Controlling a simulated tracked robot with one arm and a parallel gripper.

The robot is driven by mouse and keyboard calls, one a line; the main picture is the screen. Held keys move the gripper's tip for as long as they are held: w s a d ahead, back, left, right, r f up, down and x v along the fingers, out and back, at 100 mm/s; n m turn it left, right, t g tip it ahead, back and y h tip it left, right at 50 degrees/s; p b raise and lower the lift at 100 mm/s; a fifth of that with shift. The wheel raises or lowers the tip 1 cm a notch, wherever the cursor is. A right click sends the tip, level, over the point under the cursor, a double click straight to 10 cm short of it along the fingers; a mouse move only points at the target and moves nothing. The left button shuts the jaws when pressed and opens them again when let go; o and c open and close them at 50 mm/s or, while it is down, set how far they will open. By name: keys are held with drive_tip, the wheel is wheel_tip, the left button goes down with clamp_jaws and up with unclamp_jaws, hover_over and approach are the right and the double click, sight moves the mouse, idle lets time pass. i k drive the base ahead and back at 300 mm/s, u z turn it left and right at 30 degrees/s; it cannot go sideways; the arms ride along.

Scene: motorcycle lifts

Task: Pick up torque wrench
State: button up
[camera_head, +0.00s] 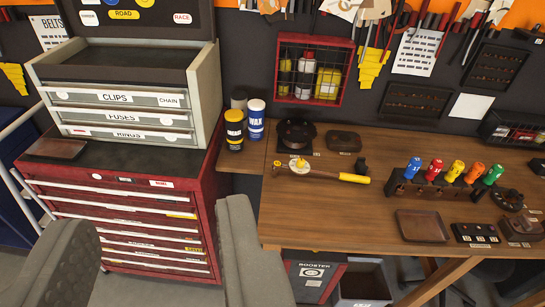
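The torque wrench (325,174) lies on the wooden workbench (345,220), towards its left end. It has a round dial-like head on the left, a dark shaft and a yellow handle pointing right. My gripper (160,215) shows as two grey fingers at the lower left, spread wide apart with nothing between them. The wrench is above and to the right of the fingers in the picture, and nothing touches it.
A red tool chest (130,210) stands left, behind my fingers. Two wax cans (256,120) stand left of the wrench. A dark round dish (297,135) lies behind it. A rack of coloured sockets (440,185) and a brown tray (422,226) are to its right. Bare wood lies in front.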

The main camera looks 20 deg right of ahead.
sight(277, 165)
drive_tip(key=u, duration=0.35)
drive_tip(key=i, duration=1.3)
drive_tip(key=z, duration=0.55)
drive_tip(key=i, duration=0.7)
drive_tip(key=z, duration=0.65)
